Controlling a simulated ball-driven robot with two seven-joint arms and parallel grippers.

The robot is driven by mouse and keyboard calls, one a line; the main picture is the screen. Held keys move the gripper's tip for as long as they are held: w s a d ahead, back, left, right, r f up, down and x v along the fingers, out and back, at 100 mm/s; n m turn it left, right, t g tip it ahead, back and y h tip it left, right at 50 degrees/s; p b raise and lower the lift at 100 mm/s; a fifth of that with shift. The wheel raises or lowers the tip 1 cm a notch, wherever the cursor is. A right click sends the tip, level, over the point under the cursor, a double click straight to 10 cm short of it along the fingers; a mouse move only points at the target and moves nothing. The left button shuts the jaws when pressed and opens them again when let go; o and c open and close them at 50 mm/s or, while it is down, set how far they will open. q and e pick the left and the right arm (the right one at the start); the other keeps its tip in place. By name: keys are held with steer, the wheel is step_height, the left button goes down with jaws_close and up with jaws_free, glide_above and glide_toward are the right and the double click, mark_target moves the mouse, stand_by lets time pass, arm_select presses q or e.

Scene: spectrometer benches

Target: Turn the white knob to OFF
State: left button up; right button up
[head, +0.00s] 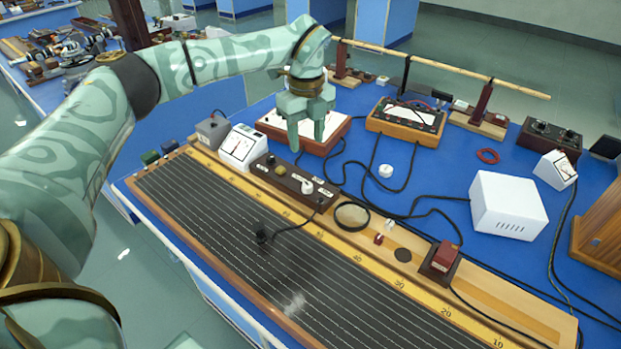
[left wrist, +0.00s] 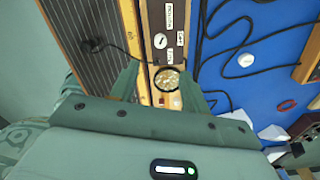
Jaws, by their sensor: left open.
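The white knob (head: 307,186) sits on a long dark brown control box (head: 277,180) with small white labels. It also shows in the left wrist view (left wrist: 160,41), with a dark pointer mark; the label lettering is too small to read surely. My left gripper (head: 306,143) points down above and behind the box, apart from the knob. Its two fingers are spread and empty, and in the left wrist view (left wrist: 160,68) the knob shows beyond the gap between them. My right gripper is not in view.
A wire board with a ruler (head: 390,290) runs along the bench front. A magnifier ring (head: 352,215), white-faced meter (head: 240,146) and black cables lie close to the box. A white disc (head: 385,171) lies on the blue top. A white box (head: 508,205) stands right.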

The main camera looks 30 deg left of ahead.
mark_target(307, 185)
arm_select(q)
step_height(307, 185, down, 13)
steer(key=b, duration=0.3)
steer(key=shift+f, duration=0.15)
steer(key=c, duration=1)
